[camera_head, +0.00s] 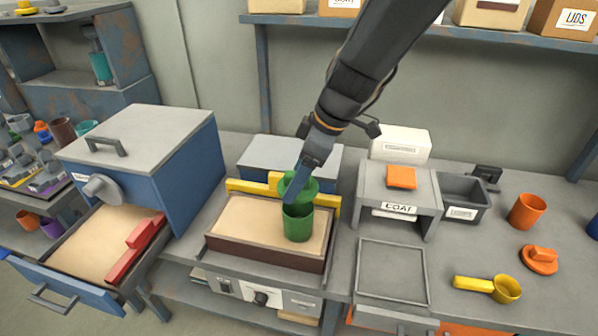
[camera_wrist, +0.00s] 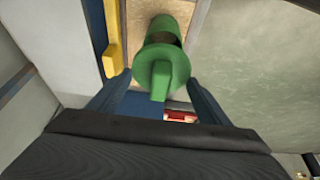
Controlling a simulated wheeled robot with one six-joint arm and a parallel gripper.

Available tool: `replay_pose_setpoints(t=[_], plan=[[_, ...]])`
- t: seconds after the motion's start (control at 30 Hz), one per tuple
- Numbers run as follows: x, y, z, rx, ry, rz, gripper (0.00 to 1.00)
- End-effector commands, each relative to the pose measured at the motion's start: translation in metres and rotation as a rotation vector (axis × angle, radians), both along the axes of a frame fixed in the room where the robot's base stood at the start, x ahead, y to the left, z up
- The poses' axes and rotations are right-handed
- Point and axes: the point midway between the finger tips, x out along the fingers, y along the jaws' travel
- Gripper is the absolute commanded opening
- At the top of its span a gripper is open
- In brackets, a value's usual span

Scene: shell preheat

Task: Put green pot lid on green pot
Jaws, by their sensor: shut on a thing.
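The green pot (camera_head: 298,224) stands upright on the sand-coloured bed of a brown-walled tray. My gripper (camera_head: 296,186) is shut on the green pot lid (camera_head: 307,187) just above and behind the pot's rim. In the wrist view my gripper (camera_wrist: 160,88) has a blue finger on each side of the lid's upright handle, and the lid (camera_wrist: 148,74) shows as a green disc. The green pot (camera_wrist: 170,24) lies beyond it, its dark opening partly covered by the lid. I cannot tell whether lid and rim touch.
The tray (camera_head: 262,256) has a yellow bar (camera_head: 240,186) along its back. A blue box with an open drawer (camera_head: 68,286) stands left. A grey stand labelled COAT (camera_head: 428,200) is right.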

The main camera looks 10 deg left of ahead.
Motion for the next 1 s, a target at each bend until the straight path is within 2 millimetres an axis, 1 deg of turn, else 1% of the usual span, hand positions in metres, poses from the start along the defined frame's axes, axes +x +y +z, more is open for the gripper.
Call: replay_pose_setpoints(t=[0.03, 0.3, 0.43, 0.6, 1.0], plan=[[0.0, 0.0, -0.006, 0.0, 0.001, -0.001, 0.49], [0.001, 0.0, -0.034, -0.001, 0.001, -0.002, 0.49], [0.001, -0.001, -0.043, -0.001, 0.0, -0.002, 0.49], [0.0, -0.001, -0.048, -0.001, 0.0, -0.003, 0.49], [0.0, -0.001, -0.047, -0.001, -0.001, -0.004, 0.49]])
